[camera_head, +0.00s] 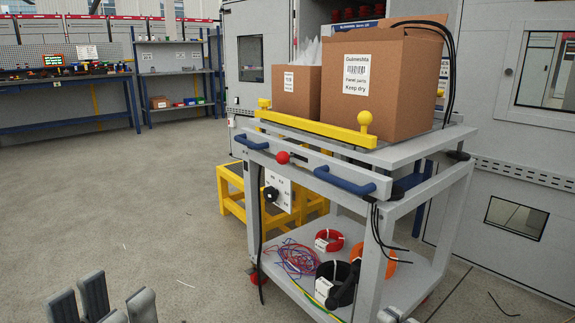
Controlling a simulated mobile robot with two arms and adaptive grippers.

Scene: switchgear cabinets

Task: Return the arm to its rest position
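My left gripper (104,302) shows at the bottom left edge, its grey fingers pointing up. Floor shows between the fingers; they are apart and hold nothing that I can see. It is left of the cart, clear of it. A small grey tip at the bottom edge, in front of the cart's lower right, appears to be my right gripper (391,315). Most of it is cut off by the frame, so its opening is hidden. Both arms are otherwise out of view.
A grey cart (410,205) with blue handles stands close at centre right. It carries cardboard boxes (390,85) on top and cable coils (330,240) below. A yellow step (230,190) stands behind it. Cabinets (500,150) are beyond. The left floor (130,210) is mostly clear.

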